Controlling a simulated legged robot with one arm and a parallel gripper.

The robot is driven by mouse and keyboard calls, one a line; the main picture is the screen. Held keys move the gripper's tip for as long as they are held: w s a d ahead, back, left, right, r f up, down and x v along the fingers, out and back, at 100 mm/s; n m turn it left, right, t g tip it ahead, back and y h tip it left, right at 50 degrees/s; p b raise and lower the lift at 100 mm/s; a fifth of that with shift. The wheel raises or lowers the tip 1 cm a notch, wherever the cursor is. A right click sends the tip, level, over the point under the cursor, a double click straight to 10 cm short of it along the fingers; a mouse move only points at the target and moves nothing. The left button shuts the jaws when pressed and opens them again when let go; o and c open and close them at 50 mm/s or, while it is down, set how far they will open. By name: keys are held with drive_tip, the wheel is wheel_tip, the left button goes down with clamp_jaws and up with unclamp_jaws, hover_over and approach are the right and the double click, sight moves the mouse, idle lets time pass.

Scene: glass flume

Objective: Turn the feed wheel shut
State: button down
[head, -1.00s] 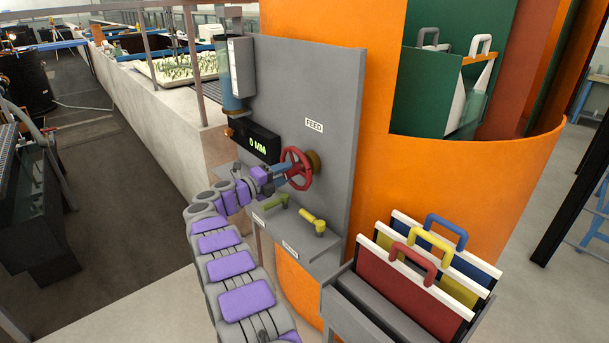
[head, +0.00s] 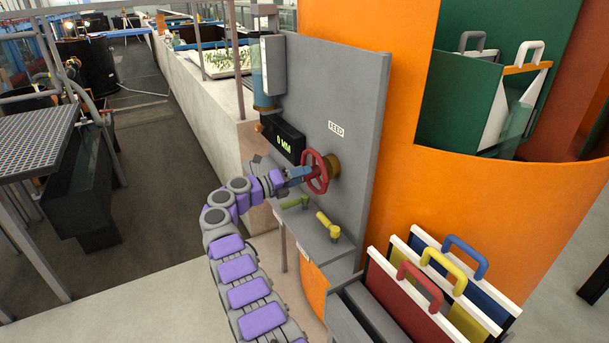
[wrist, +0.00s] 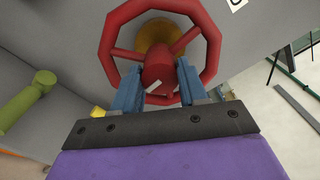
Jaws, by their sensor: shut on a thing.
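The red feed wheel (head: 318,172) stands on a brass-coloured mount on the grey panel (head: 350,110), below the FEED label (head: 336,129). My gripper (head: 302,174) reaches it from the left. In the wrist view the wheel (wrist: 207,38) fills the upper middle, and the blue fingers of my gripper (wrist: 160,88) are shut on its red hub (wrist: 157,68), one on each side. A small white mark shows on the hub. The display (head: 283,140) left of the wheel reads 0 MM.
Two yellow-green valve handles (head: 328,224) sit on the ledge below the wheel. A rack with red, yellow and blue-handled plates (head: 405,295) stands at lower right. The orange tank (head: 415,190) curves behind the panel.

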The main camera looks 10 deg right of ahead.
drive_tip(key=shift+a+f+m+p, duration=0.15)
drive_tip(key=shift+m+p, duration=0.3)
drive_tip(key=shift+m, duration=0.55)
